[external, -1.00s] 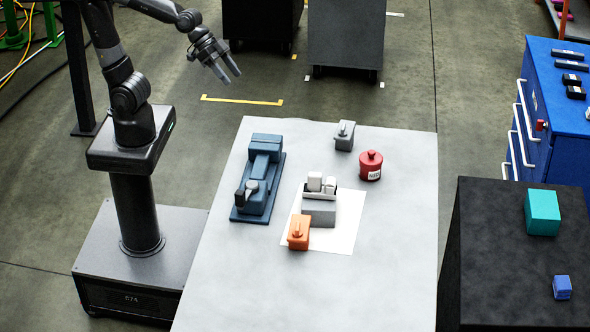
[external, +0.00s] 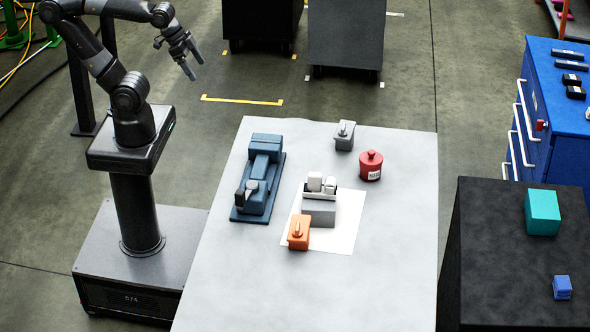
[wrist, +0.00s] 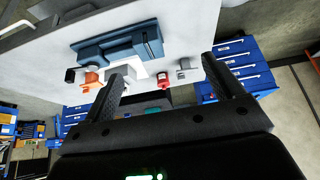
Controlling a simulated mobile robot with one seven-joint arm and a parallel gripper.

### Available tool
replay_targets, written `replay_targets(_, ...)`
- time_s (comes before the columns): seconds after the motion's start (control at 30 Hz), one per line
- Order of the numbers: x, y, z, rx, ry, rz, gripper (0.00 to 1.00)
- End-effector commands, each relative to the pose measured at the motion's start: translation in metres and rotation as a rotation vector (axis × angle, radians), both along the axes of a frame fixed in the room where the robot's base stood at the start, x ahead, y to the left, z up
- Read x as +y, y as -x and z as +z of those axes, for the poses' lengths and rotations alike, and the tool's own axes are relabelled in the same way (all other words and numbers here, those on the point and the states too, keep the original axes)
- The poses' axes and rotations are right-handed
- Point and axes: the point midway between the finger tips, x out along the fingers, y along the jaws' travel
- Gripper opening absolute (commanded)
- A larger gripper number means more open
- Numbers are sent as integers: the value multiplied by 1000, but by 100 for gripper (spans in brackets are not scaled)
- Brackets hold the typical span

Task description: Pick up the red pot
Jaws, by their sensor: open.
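The red pot (external: 371,166) has a knobbed lid and a white label. It stands upright on the far right part of the grey table (external: 300,290). It also shows in the wrist view (wrist: 163,80), between my fingers in the picture but well beyond them. My gripper (external: 192,66) is open and empty, up in the air behind the table's far left corner, far to the left of the pot. In the wrist view its two fingers (wrist: 172,80) are spread apart.
A grey block with white pieces (external: 319,211), an orange box (external: 299,232) and a blue machine (external: 260,180) stand further left and nearer. The front of the table is clear. A black stand (external: 490,270) is at right.

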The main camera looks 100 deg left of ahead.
Motion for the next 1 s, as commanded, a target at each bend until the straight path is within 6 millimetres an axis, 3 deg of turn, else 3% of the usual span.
replay_targets(0.17,-6,-26,1,-12,26,67,86)
replay_targets(0.47,-36,-124,-10,-70,187,313,86)
replay_targets(1.0,-95,-290,-78,-96,710,777,86)
